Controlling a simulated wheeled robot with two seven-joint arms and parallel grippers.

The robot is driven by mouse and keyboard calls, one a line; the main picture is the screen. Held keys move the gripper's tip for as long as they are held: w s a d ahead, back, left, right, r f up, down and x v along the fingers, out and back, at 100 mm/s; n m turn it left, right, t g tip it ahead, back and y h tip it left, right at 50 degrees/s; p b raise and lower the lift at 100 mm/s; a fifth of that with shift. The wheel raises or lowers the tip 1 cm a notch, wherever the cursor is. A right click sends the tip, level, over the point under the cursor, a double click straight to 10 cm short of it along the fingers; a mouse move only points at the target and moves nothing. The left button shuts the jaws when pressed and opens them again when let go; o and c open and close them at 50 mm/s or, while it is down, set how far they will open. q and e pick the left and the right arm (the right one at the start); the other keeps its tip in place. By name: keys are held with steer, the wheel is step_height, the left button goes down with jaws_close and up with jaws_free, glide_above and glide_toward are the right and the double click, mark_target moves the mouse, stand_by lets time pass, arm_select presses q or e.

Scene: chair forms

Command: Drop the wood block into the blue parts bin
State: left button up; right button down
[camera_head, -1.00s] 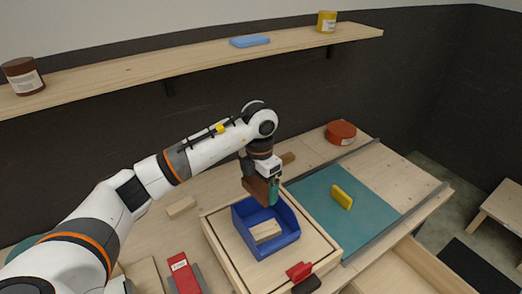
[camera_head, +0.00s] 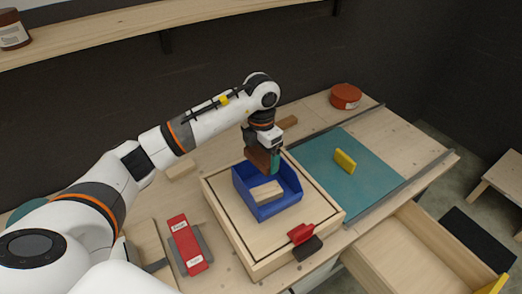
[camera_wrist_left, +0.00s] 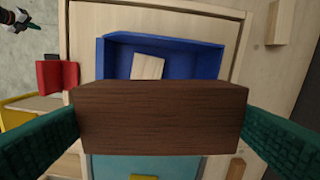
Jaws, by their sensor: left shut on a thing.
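A dark brown wood block (camera_head: 259,157) is in my left gripper (camera_head: 267,163), whose teal fingers are shut on its two ends. In the left wrist view the block (camera_wrist_left: 160,118) spans the gap between the fingers. The blue parts bin (camera_head: 284,206) stands on a light wooden board. The held block is over the bin's far part in the head view; its exact height above the rim is hard to tell. A pale wood block (camera_head: 267,192) lies inside the bin. What seems to be my right gripper (camera_wrist_left: 34,25) shows small at the wrist view's top left corner.
A red clamp (camera_head: 301,234) sits on the board's near right edge. A teal mat (camera_head: 335,195) with a yellow block (camera_head: 345,161) lies to the right. A red box (camera_head: 187,243) is at the left front. An open drawer (camera_head: 415,255) juts out at the right.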

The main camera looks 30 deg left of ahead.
mark_target(261, 153)
arm_select(q)
steer(key=shift+r, duration=0.1)
steer(key=o, duration=0.7)
steer(key=shift+c, duration=0.2)
steer(key=shift+o, duration=0.3)
steer(key=shift+w+a, duration=0.1)
step_height(261, 153, up, 5)
steer(key=shift+f+b, duration=0.15)
steer(key=shift+b, duration=0.8)
step_height(261, 153, up, 7)
